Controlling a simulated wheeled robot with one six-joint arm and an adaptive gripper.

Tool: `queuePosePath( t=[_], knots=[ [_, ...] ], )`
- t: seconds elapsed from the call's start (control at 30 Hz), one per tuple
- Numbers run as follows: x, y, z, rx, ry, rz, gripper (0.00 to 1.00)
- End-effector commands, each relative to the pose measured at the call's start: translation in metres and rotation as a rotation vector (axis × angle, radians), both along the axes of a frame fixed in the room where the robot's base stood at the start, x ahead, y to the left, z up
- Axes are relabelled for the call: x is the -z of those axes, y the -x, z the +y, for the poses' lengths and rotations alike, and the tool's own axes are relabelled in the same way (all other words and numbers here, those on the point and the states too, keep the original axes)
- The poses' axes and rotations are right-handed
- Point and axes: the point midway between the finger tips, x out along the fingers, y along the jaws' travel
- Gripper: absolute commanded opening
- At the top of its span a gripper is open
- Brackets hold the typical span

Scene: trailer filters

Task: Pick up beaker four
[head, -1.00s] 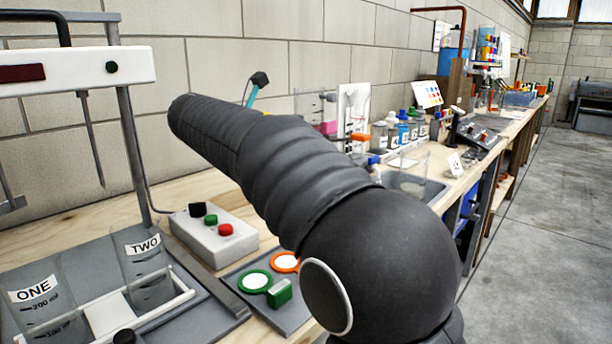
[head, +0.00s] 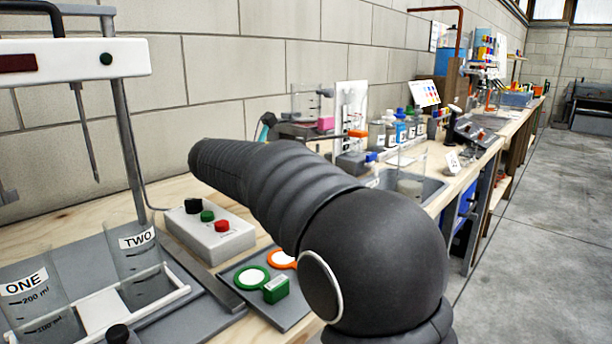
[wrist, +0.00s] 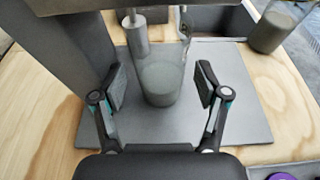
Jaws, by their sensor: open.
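In the wrist view a clear beaker (wrist: 160,80) with grey contents stands upright on a grey plate (wrist: 238,120). No label shows on it, so I cannot tell whether it is beaker four. My gripper (wrist: 161,88) is open, with one finger on each side of the beaker and visible gaps between. In the head view my arm hides the gripper. Beakers labelled ONE (head: 28,305) and TWO (head: 139,262) stand in a white-railed rack at the lower left. No label reading four is legible.
A grey rod (wrist: 135,30) hangs close by the beaker; whether it is inside is unclear. A second beaker (wrist: 272,32) stands at the upper right of the wrist view. A grey column (wrist: 75,50) rises at left. A control box (head: 212,232) sits on the bench.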

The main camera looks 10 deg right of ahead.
Motion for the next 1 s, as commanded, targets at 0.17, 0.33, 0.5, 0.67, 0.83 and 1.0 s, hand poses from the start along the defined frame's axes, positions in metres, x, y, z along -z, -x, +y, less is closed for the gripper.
queuePosePath(
  t=[0.17,0.33,0.5,0.67,0.83,1.0],
  knots=[
    [0.009,-0.016,-0.022,0.002,0.001,0.001,0.74],
    [0.012,-0.022,-0.03,0.0,0.001,0.001,0.74],
    [0.012,-0.022,-0.03,-0.001,0.0,0.001,0.74],
    [0.012,-0.022,-0.03,-0.001,0.0,0.0,0.49],
    [0.011,-0.022,-0.03,-0.001,0.0,0.0,0.17],
    [0.011,-0.022,-0.03,-0.001,0.0,0.0,0.17]
  ],
)
